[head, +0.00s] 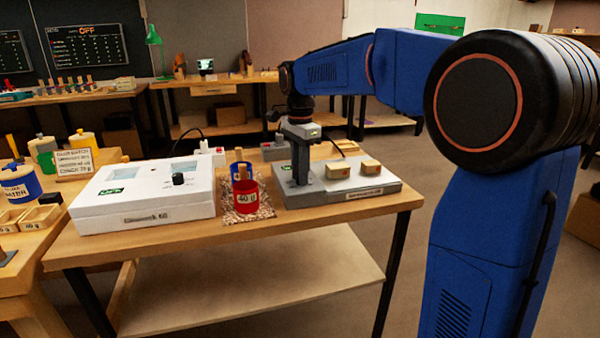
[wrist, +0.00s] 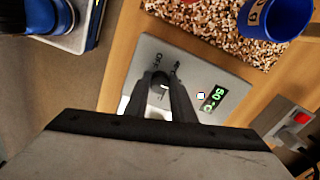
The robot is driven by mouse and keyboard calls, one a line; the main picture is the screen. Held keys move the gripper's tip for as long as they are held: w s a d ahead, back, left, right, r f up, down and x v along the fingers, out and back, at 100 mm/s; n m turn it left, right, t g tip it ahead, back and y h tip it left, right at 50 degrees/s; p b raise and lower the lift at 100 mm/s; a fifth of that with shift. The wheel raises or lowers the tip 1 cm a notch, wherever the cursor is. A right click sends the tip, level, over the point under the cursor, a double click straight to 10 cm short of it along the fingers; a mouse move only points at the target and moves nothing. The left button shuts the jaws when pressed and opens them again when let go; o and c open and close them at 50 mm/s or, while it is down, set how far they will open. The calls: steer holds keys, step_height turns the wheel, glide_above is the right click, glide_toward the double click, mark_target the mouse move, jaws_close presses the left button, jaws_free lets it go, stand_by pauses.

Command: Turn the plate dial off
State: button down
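The plate is a grey unit (head: 340,187) on the bench, right of the red cup; its green display reading 50 °C (wrist: 213,99) shows in the wrist view. The plate dial (wrist: 158,87) is a small dark round knob on its grey panel. My gripper (wrist: 160,78) points down at the panel, with one dark finger on each side of the dial. No clear gap shows between fingers and dial, so it appears shut on it. In the head view my gripper (head: 300,175) stands over the plate's left part and hides the dial.
A red cup (head: 246,197) marked 40 g stands on a speckled mat (head: 230,213) just left of the plate. A white box (head: 130,207) with a black knob stands farther left.

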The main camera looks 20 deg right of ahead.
steer(key=shift+n, duration=0.4)
steer(key=n, duration=0.5)
steer(key=shift+n, duration=0.4)
steer(key=n, duration=0.3)
steer(key=shift+n, duration=0.3)
steer(key=n, duration=0.3)
steer(key=shift+s+d+n, duration=0.1)
steer(key=shift+n, duration=0.2)
steer(key=n, duration=0.5)
steer(key=shift+d, duration=0.1)
steer(key=shift+n, duration=2.5)
steer(key=c, duration=1.5)
jaws_free()
